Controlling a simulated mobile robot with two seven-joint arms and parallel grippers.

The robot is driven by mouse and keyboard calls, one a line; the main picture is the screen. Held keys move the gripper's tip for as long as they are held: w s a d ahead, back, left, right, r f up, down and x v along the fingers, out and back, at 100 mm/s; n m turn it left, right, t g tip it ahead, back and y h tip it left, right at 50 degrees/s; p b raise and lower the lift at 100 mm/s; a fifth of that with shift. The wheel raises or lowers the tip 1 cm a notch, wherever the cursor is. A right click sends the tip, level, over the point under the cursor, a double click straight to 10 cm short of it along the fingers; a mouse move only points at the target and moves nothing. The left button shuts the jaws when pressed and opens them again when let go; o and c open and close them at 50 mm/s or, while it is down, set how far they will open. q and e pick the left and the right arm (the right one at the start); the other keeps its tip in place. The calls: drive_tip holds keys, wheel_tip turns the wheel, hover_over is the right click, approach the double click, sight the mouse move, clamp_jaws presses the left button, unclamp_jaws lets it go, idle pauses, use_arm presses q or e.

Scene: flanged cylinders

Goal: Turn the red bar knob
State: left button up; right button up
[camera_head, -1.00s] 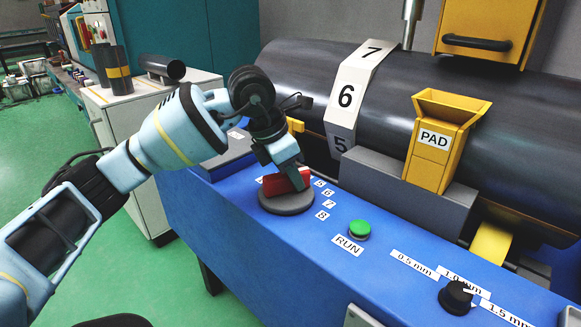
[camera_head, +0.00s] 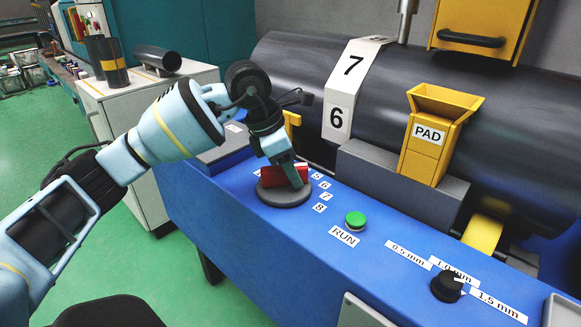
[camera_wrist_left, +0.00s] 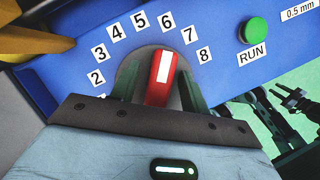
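The red bar knob (camera_head: 285,175) sits on a round grey disc (camera_head: 284,195) on the blue panel. In the left wrist view the red bar (camera_wrist_left: 161,78) has a white stripe, and its far end points at the label 6 (camera_wrist_left: 167,22). The fingers hide part of the disc.
A green RUN button (camera_head: 356,220) and a black thickness knob (camera_head: 447,286) stand to the right on the panel. Behind are a dark roller with a number strip (camera_head: 352,80) showing 7 and 6, and a yellow PAD hopper (camera_head: 430,140).

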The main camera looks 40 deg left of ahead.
use_arm(q)
drive_tip(key=p+v, duration=0.1)
drive_tip(key=v, duration=0.6)
drive_tip(key=shift+s+a+r, duration=0.1)
drive_tip(key=shift+s+r, duration=0.05)
drive_tip(key=shift+r, duration=0.2)
drive_tip(key=shift+s+f, duration=0.1)
idle(0.3)
